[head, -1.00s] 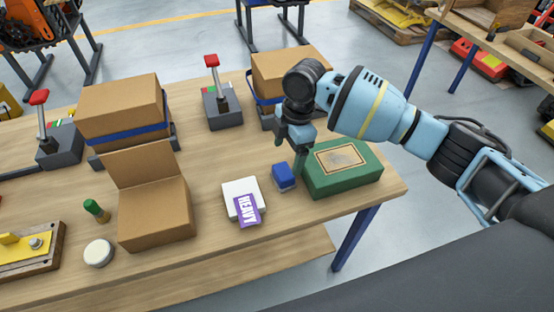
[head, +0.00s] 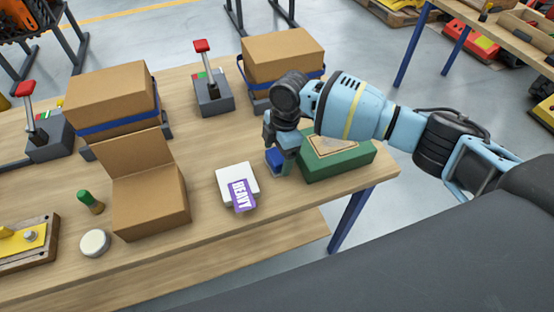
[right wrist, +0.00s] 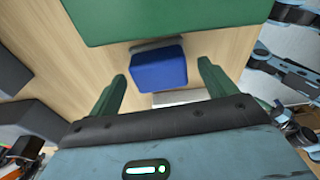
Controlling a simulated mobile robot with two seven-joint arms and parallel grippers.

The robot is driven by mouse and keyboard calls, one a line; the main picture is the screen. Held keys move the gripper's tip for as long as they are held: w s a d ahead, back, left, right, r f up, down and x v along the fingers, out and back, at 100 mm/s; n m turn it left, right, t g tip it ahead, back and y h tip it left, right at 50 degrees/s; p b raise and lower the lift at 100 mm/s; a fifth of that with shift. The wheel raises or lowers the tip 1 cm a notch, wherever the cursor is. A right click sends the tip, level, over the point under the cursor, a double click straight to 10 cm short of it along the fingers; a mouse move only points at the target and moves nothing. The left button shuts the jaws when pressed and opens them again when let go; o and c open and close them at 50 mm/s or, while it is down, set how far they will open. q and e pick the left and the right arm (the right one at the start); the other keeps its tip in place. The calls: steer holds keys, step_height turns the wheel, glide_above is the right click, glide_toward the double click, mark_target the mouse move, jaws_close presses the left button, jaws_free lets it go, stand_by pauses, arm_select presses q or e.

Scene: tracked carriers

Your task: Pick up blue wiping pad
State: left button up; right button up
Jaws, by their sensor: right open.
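The blue wiping pad (head: 273,158) lies on the wooden table, just left of the green box, partly hidden by my gripper in the head view. In the right wrist view the blue pad (right wrist: 159,73) has a grey edge and shows between two green fingers, with a gap on each side. My right gripper (head: 283,165) is open and empty, low over the pad. Its fingers (right wrist: 162,75) also show in the right wrist view. My left gripper is not in view.
The green box (head: 340,163) stands close to the right of the pad. A white block with a purple HEAVY label (head: 240,194) lies to its left. An open cardboard box (head: 150,200) stands farther left. A strapped carton (head: 283,57) stands behind.

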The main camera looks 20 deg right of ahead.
steer(key=shift+f, duration=0.6)
steer(key=c, duration=1.1)
steer(key=shift+r, duration=0.1)
